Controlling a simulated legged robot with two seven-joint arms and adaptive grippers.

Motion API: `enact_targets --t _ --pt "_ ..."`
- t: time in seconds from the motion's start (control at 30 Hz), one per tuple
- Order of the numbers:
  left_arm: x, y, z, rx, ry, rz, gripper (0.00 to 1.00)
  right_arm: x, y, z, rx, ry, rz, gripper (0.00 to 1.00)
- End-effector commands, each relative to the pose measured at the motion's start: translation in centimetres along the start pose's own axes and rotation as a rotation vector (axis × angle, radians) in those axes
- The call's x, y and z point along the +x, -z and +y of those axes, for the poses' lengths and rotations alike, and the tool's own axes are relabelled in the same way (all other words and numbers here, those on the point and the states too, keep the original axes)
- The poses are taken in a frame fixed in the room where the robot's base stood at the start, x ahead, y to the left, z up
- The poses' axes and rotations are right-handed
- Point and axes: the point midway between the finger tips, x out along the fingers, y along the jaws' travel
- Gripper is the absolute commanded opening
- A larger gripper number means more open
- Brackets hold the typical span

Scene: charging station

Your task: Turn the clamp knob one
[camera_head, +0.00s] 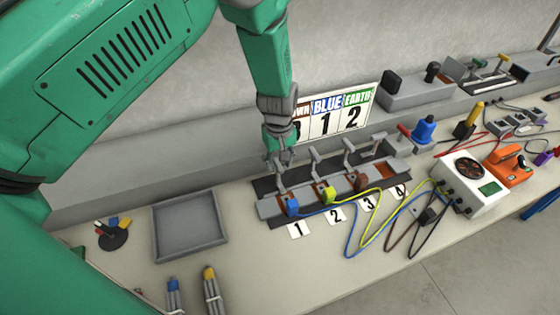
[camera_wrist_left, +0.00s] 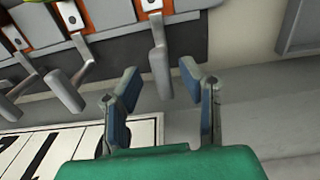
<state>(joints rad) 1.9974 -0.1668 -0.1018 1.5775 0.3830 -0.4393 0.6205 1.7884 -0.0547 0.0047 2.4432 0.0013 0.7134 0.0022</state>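The clamp block (camera_head: 325,200) sits on the bench with a row of clamps above tags 1 to 4. The knob of clamp one, a grey lever (camera_wrist_left: 159,60), stands at the left end; in the head view my gripper largely hides it. A blue plug (camera_head: 292,205) is at position one. My left gripper (camera_head: 280,160) is over clamp one. In the left wrist view the gripper (camera_wrist_left: 162,88) is open, and the lever's end lies between the fingertips with gaps on both sides. I cannot tell whether it touches. My right gripper is not in view.
Other clamp levers (camera_wrist_left: 65,90) stand close beside clamp one. A sign (camera_head: 335,112) with numbers leans behind the block. An empty grey tray (camera_head: 190,227) is to the left. Blue, yellow and dark cables run right to a white meter box (camera_head: 470,185).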

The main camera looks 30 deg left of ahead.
Motion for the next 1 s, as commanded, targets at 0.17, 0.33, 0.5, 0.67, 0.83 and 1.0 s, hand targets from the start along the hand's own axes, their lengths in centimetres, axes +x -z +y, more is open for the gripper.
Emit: enact_targets --t 0.17,0.33,0.5,0.67,0.83,1.0 --pt "-1.8 0.0 0.1 0.001 -0.001 0.001 0.34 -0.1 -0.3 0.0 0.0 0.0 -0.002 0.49" --pt "-5.4 0.1 0.1 0.0 -0.003 0.003 0.34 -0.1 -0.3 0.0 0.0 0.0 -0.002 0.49" --pt "-8.8 0.2 0.2 -0.001 -0.003 0.003 0.34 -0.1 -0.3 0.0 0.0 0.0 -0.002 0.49" --pt "-11.0 0.3 0.2 0.0 -0.002 0.003 0.34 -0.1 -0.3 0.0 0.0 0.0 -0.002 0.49" --pt "-11.8 0.3 0.2 0.0 0.0 0.002 0.34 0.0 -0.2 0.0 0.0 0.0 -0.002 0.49" --pt "-11.8 0.2 0.2 0.0 0.0 0.001 0.34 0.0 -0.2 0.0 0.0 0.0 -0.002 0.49"
